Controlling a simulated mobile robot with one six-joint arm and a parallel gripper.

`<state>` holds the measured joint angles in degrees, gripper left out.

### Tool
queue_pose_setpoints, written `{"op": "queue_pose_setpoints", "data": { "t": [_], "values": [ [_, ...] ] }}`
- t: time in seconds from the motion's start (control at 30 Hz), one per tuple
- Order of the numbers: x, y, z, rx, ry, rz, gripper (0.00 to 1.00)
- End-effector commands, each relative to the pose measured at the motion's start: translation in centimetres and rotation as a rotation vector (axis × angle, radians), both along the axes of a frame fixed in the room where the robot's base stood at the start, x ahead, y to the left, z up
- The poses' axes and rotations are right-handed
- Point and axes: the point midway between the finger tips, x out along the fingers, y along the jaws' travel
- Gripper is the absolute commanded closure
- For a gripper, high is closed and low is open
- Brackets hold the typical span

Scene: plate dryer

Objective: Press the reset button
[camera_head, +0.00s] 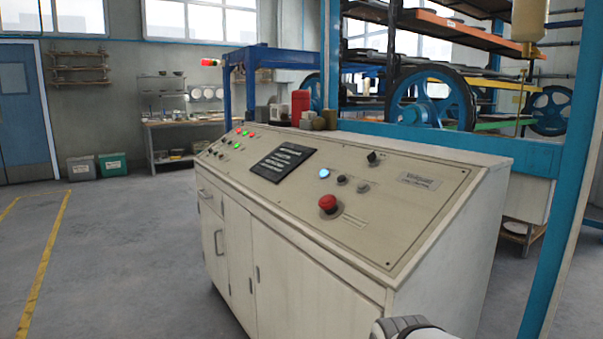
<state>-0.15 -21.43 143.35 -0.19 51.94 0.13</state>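The control console (285,245) is a cream cabinet with a sloped panel on top, in the middle of the head view. On the panel's right half a small round blue lit button (324,173) sits above a large red mushroom button (328,203). A small black button (342,180) and a grey one (363,187) sit to the right of the blue one. No label is legible enough to tell which is the reset button. Part of my arm shows at the bottom edge, in front of the console. My gripper is not in view.
A black knob (374,158) and a dark display plate (283,160) are on the panel, with red and green lights at its far left. A blue-framed machine with wheels (430,100) stands behind. The floor (120,250) left of the console is clear.

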Motion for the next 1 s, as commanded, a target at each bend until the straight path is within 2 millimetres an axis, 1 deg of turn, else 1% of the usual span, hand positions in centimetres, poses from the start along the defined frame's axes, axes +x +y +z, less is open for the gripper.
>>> {"op": "queue_pose_setpoints", "data": {
  "t": [0.03,0.3,0.37,1.0],
  "values": [
    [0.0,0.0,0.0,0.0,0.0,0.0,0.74],
    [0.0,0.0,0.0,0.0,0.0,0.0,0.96],
    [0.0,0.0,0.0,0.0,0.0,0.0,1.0],
    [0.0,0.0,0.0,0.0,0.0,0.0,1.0]
  ]
}}
